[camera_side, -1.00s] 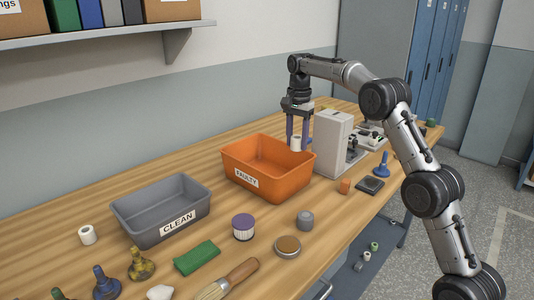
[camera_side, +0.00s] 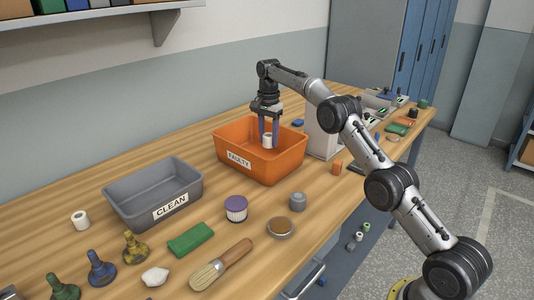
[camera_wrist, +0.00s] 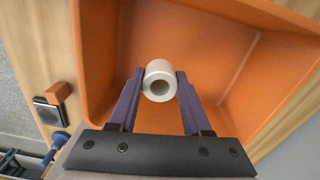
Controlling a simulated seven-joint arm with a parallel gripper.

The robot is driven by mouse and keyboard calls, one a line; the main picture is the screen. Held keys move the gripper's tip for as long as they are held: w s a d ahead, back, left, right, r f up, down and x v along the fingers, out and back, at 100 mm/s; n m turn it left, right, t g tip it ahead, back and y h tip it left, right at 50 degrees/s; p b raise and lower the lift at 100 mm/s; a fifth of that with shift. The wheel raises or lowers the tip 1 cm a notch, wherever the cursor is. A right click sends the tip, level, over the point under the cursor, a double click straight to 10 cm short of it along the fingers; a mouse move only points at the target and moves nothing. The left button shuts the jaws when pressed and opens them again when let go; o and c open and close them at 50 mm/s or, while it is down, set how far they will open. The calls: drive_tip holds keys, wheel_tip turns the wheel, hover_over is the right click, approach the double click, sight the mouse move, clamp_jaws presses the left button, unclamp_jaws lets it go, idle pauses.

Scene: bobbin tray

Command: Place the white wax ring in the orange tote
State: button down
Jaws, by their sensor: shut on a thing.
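The white wax ring (camera_wrist: 160,81) is between the two purple fingers of my gripper (camera_wrist: 157,92) in the wrist view. In the side view my gripper (camera_side: 268,136) points down with the ring (camera_side: 267,141) between its fingertips. My gripper is shut on the ring. The orange tote (camera_side: 286,168), labelled FAULTY, stands on the bench, and the ring is inside its opening, below or near rim height. In the wrist view the tote's inner wall (camera_wrist: 98,45) and floor surround the ring. Whether the ring touches the floor I cannot tell.
A grey tote (camera_side: 120,206) labelled CLEAN stands to the left, with another white ring (camera_side: 80,220) beside it. A white machine (camera_side: 322,140) stands close to the orange tote's right.

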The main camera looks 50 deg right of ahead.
drive_tip(key=shift+f, duration=3.7)
drive_tip(key=shift+f, duration=0.1)
drive_tip(key=shift+c, duration=1.7)
unclamp_jaws()
